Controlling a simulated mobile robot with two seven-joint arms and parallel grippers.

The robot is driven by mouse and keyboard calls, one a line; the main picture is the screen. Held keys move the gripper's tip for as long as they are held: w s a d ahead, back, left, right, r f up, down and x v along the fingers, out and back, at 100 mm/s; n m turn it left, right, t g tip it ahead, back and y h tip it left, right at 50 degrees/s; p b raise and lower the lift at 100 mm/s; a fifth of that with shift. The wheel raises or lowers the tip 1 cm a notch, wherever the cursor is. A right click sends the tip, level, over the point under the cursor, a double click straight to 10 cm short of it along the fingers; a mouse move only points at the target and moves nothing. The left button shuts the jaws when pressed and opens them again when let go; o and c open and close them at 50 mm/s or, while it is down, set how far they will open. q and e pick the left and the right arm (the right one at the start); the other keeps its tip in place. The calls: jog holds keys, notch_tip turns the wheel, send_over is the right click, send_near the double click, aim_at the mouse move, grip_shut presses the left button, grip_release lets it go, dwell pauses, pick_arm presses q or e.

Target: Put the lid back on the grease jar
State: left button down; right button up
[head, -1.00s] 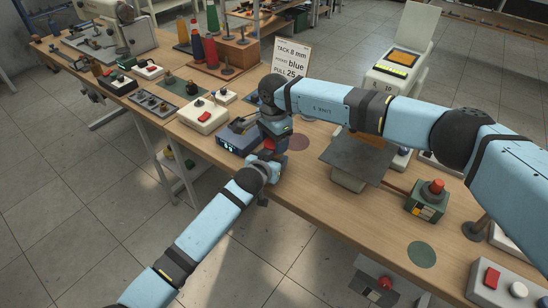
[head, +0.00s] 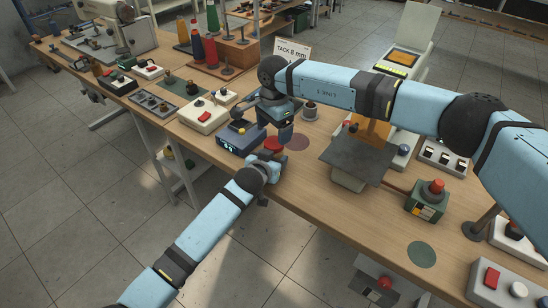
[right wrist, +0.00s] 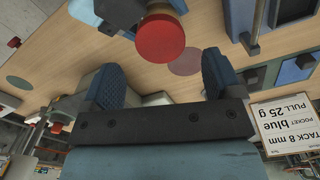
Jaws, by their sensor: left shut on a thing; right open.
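A round red piece (head: 274,143) with a flat top is in my left gripper (head: 268,158) near the table's front edge. It also shows in the right wrist view (right wrist: 160,38), beyond my right fingertips. I cannot tell whether it is the lid alone or the jar with its lid on; its underside is hidden. My right gripper (head: 284,132) is open and empty, just above and beyond the red piece, with its two blue pads apart in the right wrist view (right wrist: 163,78). A small grey cup with a dark top (head: 310,110) stands behind my right gripper.
A blue box with a display (head: 238,142) stands left of my grippers. A dull red round mark (head: 297,142) lies flat on the table. A dark slanted plate (head: 352,158) and a green box with a red button (head: 427,200) stand to the right.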

aim_at(274, 142)
jog(key=shift+c, duration=0.4)
notch_tip(274, 142, up, 4)
jog(key=n, duration=0.3)
jog(key=shift+f, duration=0.25)
jog(key=shift+f, duration=4.05)
jog(key=c, duration=0.9)
jog(key=shift+m, duration=1.5)
